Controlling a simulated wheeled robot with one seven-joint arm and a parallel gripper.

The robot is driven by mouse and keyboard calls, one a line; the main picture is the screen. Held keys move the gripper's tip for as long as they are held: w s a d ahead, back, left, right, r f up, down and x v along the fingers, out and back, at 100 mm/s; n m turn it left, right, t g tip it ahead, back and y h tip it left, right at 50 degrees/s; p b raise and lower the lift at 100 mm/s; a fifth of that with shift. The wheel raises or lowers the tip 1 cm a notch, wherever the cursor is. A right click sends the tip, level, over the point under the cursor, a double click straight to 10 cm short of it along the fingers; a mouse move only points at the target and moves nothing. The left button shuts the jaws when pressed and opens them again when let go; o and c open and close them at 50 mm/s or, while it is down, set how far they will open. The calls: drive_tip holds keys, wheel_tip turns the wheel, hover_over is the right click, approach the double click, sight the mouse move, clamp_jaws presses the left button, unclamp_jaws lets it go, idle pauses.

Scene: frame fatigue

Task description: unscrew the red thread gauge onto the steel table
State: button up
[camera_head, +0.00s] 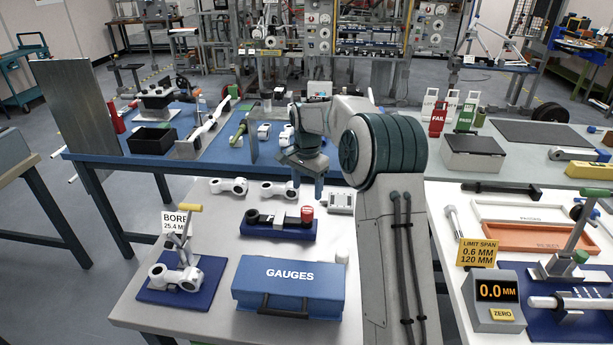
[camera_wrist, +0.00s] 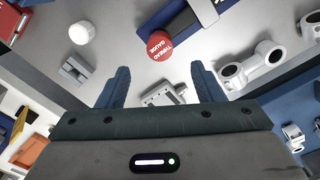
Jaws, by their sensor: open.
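The red thread gauge (camera_head: 306,214) has a round red knob at the right end of a connecting-rod-like part on a blue fixture (camera_head: 278,234). In the wrist view the red knob (camera_wrist: 160,46) shows the words THREAD GAUGE; any thread below it is hidden. The grey steel table (camera_head: 215,230) carries the fixture. My gripper (camera_head: 307,183) is over the table, behind and above the knob in the head view. In the wrist view my gripper (camera_wrist: 158,82) is open and empty, with the knob beyond its fingertips, apart from both.
A blue GAUGES case (camera_head: 289,278) lies in front. The bore stand (camera_head: 180,275) is at left. Loose rods (camera_head: 229,186) lie behind the fixture. A white cap (camera_wrist: 82,32) stands on the table. Bare tabletop lies left of the fixture.

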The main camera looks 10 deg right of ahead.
sight(307, 209)
wheel_tip(307, 209, down, 10)
drive_tip(key=shift+f+p, duration=0.1)
drive_tip(key=shift+p, duration=0.35)
drive_tip(key=c, duration=1.1)
drive_tip(key=shift+o, duration=1.1)
drive_tip(key=shift+c, duration=0.9)
drive_tip(key=shift+r, duration=0.2)
drive_tip(key=shift+r+p, duration=1.2)
drive_tip(key=shift+r, duration=0.9)
